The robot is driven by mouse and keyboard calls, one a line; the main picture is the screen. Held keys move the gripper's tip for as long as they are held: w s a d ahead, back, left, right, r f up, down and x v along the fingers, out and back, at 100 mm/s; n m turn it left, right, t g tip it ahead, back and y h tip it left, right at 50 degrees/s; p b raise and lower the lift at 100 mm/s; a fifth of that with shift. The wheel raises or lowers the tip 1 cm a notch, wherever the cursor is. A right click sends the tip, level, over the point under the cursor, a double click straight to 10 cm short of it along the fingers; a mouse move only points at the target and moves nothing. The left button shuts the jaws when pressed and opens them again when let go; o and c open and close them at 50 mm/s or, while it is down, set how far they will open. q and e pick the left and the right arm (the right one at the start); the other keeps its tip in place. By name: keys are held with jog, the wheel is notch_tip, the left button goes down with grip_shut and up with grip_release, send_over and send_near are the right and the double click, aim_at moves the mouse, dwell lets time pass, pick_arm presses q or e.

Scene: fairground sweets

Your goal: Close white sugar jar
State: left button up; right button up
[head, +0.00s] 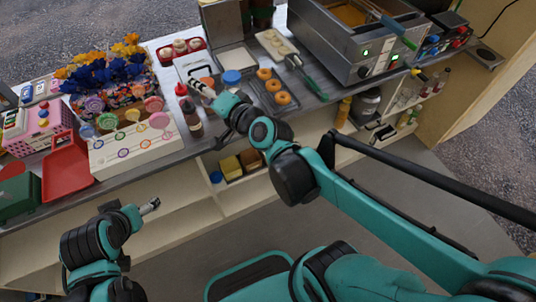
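A round blue lid (232,77) shows on the counter near the middle; I cannot tell whether it sits on a jar or lies flat. An orange-brown round top (208,82) is just left of it. No jar can be clearly made out as the white sugar jar. My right gripper (199,88) is over the counter, left of the blue lid and close to the orange-brown top; its fingers are too small to read, and contact cannot be told. My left gripper (151,206) is in front of the counter, below its edge, away from the jars.
Sauce bottles (191,112) stand left of my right gripper. A dark tray with doughnuts (270,90) lies to its right, before a fryer (350,40). A white lollipop stand (135,145) and red tray (67,165) fill the left. Shelves (190,215) are below.

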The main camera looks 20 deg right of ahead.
jog(key=s+d+f+n+g+h, duration=0.2)
jog(key=s+d+f+n, duration=0.3)
jog(key=s, duration=0.3)
jog(key=s+d+f+n+g+h, duration=0.3)
jog(key=s+d+f+n+g, duration=0.2)
jog(key=s+f, duration=0.2)
jog(key=shift+s+d+f, duration=0.15)
jog(key=shift+s+f, duration=0.05)
jog(key=shift+s, duration=0.65)
